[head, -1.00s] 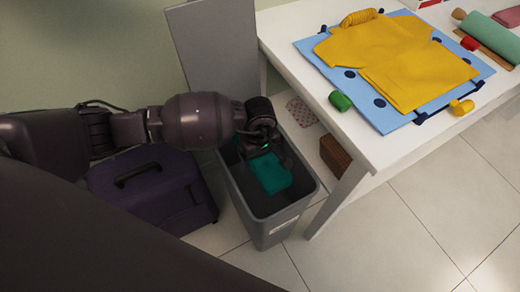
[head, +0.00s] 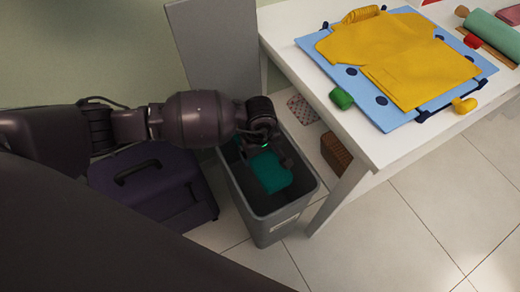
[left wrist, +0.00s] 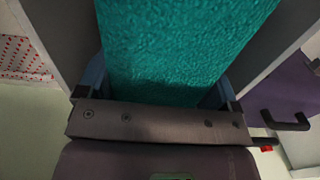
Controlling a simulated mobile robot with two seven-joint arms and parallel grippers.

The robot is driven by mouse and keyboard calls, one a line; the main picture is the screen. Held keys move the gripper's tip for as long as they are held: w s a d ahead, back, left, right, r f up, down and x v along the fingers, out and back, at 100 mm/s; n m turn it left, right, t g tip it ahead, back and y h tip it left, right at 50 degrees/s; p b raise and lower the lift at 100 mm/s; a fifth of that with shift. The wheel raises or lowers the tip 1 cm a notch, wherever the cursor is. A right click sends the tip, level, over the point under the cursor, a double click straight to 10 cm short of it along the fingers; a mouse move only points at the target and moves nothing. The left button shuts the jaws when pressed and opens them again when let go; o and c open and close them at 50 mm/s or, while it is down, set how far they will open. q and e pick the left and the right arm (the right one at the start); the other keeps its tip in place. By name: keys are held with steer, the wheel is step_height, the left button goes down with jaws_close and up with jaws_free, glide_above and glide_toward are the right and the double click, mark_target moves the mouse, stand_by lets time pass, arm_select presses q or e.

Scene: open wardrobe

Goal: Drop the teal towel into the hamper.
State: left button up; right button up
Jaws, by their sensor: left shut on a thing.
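The teal towel (head: 271,172) hangs from my left gripper (head: 262,148) over the mouth of the grey hamper (head: 282,228). In the left wrist view the towel (left wrist: 180,50) fills the space between the two fingers of my left gripper (left wrist: 155,95), which is shut on it. The hamper's grey walls show beside the towel there. The hamper's lid (head: 208,40) stands up open behind it. The towel's lower end appears within the hamper's rim; how far it is above the bottom cannot be told. My right gripper is not in view.
A dark purple case (head: 190,205) stands left of the hamper. A white table (head: 385,155) to the right holds a yellow shirt (head: 400,55) on a blue board. The tiled floor in front is clear.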

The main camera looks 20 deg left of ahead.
arm_select(q)
steer(key=shift+f, duration=0.2)
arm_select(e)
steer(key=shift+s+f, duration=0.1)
arm_select(q)
steer(key=o, duration=0.5)
stand_by(0.6)
steer(key=shift+r+p, duration=2.05)
steer(key=shift+r, duration=2.5)
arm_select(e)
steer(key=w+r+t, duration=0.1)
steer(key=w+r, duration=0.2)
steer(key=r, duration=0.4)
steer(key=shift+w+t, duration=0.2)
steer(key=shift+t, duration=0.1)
